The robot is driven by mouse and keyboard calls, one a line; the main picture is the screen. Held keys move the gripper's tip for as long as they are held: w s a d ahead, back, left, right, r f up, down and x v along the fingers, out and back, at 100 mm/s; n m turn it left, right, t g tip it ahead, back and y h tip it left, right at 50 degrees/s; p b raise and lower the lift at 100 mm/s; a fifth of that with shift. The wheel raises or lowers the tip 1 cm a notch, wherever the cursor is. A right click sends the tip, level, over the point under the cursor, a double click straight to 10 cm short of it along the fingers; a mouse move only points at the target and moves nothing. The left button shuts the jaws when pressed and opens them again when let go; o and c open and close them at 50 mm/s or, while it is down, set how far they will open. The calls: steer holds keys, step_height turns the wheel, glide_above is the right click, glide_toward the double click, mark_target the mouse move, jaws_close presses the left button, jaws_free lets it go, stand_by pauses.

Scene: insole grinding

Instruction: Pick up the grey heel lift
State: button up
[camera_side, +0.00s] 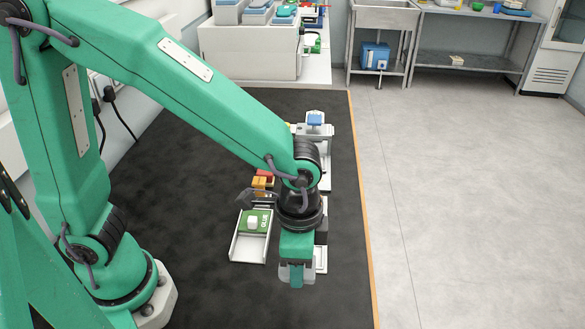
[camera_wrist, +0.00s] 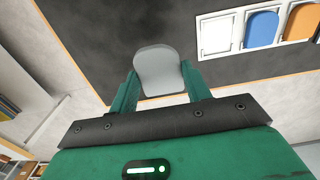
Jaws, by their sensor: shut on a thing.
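The grey heel lift (camera_wrist: 160,70) is between the two green fingers of my gripper (camera_wrist: 160,92) in the wrist view. It is a smooth, light grey, rounded piece, and the fingers press on its two sides. In the side view my gripper (camera_side: 297,275) points down at the front of the dark mat, near its right edge. The heel lift is hard to make out there. How far it is above the mat I cannot tell.
A white holder (camera_wrist: 217,35) with a blank white slot, a blue piece (camera_wrist: 261,29) and orange pieces is at the upper right in the wrist view. In the side view a tray (camera_side: 237,246) with a green "GLUE" item (camera_side: 262,217) stands left of my gripper. The dark mat (camera_side: 190,190) is clear further left.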

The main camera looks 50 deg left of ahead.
stand_by(0.7)
steer(key=w+a, duration=0.5)
steer(key=w, duration=0.6)
steer(key=w+a, duration=0.4)
steer(key=w, duration=0.6)
steer(key=w+a+f, duration=0.1)
steer(key=w+a, duration=0.3)
steer(key=a, duration=0.3)
steer(key=w+a+f, duration=0.1)
steer(key=w+a, duration=0.2)
steer(key=a, duration=0.4)
steer(key=w+a+f, duration=0.1)
steer(key=w+a, duration=0.3)
steer(key=a, duration=0.3)
steer(key=shift+w+a+f, duration=0.15)
steer(key=shift+w+f, duration=0.2)
steer(key=shift+w+a, duration=0.1)
steer(key=shift+a, duration=0.3)
steer(key=shift+f, duration=0.25)
steer(key=shift+f, duration=2.15)
steer(key=shift+f, duration=0.6)
